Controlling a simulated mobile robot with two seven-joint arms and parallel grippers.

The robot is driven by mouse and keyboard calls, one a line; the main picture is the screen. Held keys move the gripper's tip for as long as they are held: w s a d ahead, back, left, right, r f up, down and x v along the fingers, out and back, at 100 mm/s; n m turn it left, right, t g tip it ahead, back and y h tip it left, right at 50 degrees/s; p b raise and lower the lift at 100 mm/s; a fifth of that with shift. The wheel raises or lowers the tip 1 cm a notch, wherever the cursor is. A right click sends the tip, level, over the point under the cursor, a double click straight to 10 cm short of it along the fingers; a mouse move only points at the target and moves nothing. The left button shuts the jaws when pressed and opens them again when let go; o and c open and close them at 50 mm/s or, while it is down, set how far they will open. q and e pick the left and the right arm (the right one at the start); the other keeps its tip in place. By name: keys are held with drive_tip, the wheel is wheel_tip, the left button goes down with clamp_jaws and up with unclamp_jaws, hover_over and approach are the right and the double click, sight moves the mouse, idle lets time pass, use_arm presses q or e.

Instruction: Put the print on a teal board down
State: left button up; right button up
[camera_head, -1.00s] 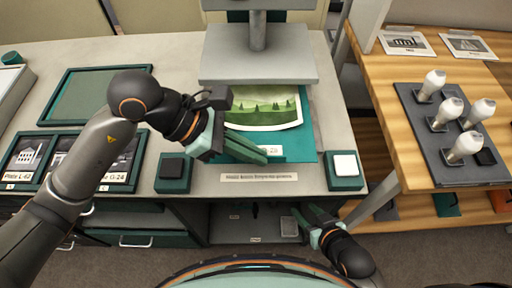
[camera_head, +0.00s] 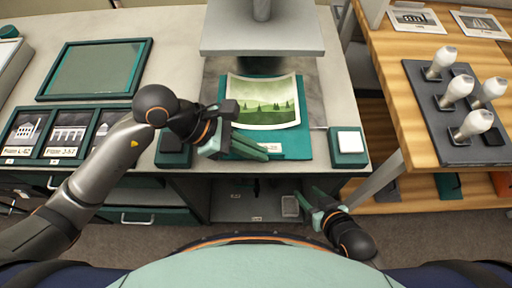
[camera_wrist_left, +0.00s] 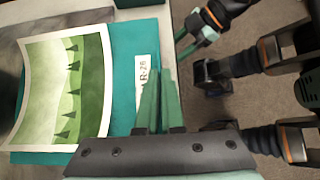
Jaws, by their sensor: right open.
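The print (camera_head: 263,102), a green landscape with dark trees and a curled white border, lies on a teal board (camera_head: 306,146) with a white label along its front edge. In the left wrist view the print (camera_wrist_left: 62,85) and teal board (camera_wrist_left: 122,95) fill the left side. My left gripper (camera_head: 250,148) is at the board's front left part, its green fingers (camera_wrist_left: 160,105) close together across the board's edge and appearing shut on it. The gap under the board is hidden. My right gripper (camera_head: 318,205) is open and empty, below the table's front edge.
A grey raised plate (camera_head: 262,40) on a post overhangs the board's back. Small teal blocks stand either side, one with a white top (camera_head: 348,142). Framed plates (camera_head: 68,132) and an empty teal tray (camera_head: 95,70) lie left. A wooden table (camera_head: 400,80) holds several white bulbs.

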use_arm(q)
drive_tip(key=o, duration=0.5)
drive_tip(key=shift+c, duration=0.2)
drive_tip(key=shift+r, duration=0.2)
drive_tip(key=p+v, duration=0.1)
drive_tip(key=v, duration=1.1)
